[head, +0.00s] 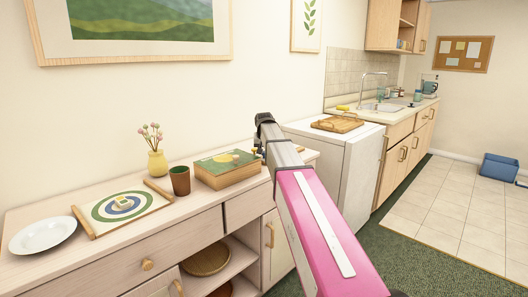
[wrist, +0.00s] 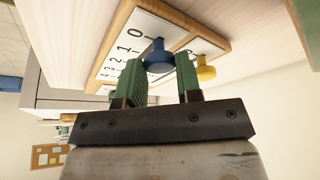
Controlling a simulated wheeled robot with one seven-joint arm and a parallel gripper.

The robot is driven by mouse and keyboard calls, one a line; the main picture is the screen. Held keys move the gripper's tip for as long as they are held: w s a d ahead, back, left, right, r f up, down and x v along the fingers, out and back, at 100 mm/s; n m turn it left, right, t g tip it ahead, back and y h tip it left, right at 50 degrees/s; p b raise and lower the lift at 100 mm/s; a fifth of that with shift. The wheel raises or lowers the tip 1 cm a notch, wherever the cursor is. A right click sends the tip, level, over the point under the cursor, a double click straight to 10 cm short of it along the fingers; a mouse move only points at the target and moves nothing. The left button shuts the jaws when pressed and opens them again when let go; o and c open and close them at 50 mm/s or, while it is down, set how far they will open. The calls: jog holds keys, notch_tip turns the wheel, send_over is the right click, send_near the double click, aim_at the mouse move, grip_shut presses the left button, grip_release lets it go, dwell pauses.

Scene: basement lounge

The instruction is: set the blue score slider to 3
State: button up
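The score board (wrist: 146,18) has a wooden frame and a white face with black numbers, and shows tilted in the wrist view. The blue score slider (wrist: 158,57) has a round knob beside the 0 end of the number row. A yellow slider (wrist: 204,72) stands just right of the right finger, near the frame's edge. In the head view my arm hides most of the board and the fingertips.
The sideboard (head: 160,232) holds a wooden game box (head: 226,173), a brown cup (head: 180,181), a yellow vase (head: 157,163), a target board (head: 105,212) and a white plate (head: 42,236). A white appliance (head: 335,158) with a wooden tray stands beyond my arm.

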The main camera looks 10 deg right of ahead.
grip_shut()
jog(key=w+d, duration=0.1)
jog(key=d, duration=0.1)
jog(key=w+d, duration=0.2)
jog(key=d, duration=0.1)
jog(key=w+d, duration=0.2)
jog(key=shift+w+d, duration=0.2)
jog(key=o, duration=0.9)
grip_release()
jog(key=shift+c, duration=0.2)
jog(key=v, duration=1)
jog(key=shift+s+r, duration=0.25)
jog(key=shift+r, duration=0.1)
jog(key=shift+a, duration=0.1)
